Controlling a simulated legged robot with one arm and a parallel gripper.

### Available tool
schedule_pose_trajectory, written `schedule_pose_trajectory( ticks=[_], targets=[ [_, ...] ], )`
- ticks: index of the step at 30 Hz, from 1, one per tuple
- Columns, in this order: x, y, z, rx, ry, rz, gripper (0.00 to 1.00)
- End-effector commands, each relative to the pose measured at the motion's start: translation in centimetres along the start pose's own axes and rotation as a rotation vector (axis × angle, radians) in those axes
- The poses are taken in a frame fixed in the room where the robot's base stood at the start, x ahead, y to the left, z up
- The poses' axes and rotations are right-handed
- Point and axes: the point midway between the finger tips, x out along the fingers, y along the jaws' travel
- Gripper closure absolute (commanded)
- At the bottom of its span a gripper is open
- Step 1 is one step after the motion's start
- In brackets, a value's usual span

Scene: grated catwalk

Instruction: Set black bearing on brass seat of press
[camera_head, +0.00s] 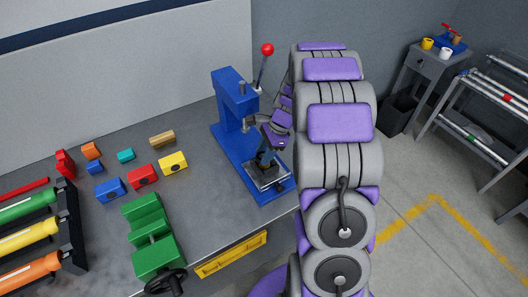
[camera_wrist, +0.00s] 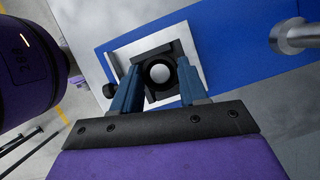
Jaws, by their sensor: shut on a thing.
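The black bearing (camera_wrist: 159,60) shows in the wrist view as a dark block with a round opening and a pale grey centre. My gripper (camera_wrist: 161,78) has its two blue fingers shut on its sides. The blue press (camera_head: 232,115) stands at the table's right end, and my gripper (camera_head: 265,161) points down over the front of its base. A light grey plate (camera_wrist: 192,45) on the blue base frames the bearing in the wrist view. No brass seat shows; the bearing and fingers may cover it. I cannot tell whether the bearing touches what is below.
The press's red-knobbed lever (camera_head: 266,50) rises behind my gripper. A metal cylinder of the press (camera_wrist: 298,36) shows at upper right in the wrist view. Coloured blocks and a green vise (camera_head: 152,240) lie left on the grey table (camera_head: 205,215).

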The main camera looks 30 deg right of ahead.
Motion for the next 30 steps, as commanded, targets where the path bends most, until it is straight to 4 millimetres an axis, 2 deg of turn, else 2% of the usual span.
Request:
schedule_pose_trajectory(
  ticks=[30],
  targets=[
    [-0.29,-0.01,-0.79,0.000,0.001,0.000,0.89]
  ],
)
